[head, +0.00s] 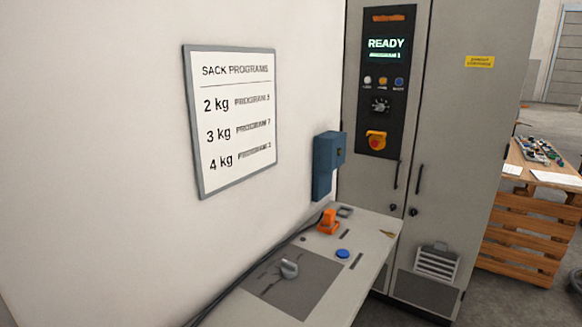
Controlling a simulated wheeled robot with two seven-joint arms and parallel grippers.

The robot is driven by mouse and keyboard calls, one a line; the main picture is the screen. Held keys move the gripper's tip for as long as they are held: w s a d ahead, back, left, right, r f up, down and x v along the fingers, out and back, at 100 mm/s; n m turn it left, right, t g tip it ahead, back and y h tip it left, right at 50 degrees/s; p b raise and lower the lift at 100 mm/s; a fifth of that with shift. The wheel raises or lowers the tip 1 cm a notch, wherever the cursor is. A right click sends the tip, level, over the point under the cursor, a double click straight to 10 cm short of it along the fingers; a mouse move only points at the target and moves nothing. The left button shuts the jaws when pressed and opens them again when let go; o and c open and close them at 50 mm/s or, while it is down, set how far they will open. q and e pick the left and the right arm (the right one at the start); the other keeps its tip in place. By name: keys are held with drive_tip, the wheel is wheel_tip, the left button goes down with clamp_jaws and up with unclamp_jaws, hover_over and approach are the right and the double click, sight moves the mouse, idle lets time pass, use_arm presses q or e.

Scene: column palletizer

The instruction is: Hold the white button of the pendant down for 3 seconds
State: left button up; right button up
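I cannot make out a pendant with a white button for certain. An orange device (327,222) stands at the back of the grey bench, with a dark cable running from it along the wall; no white button shows on it. A blue box (328,167) is fixed to the wall above the bench. On the cabinet panel, a small whitish round light or button (367,81) sits left of a yellow and a blue one. Neither of my grippers is in view.
The grey bench (370,226) carries a blue round cap (342,254) and a grey handle (289,269) on a dark plate. The tall cabinet (455,150) shows READY on its display (386,43). A sign (235,120) hangs on the wall. A wooden crate table (525,232) stands right.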

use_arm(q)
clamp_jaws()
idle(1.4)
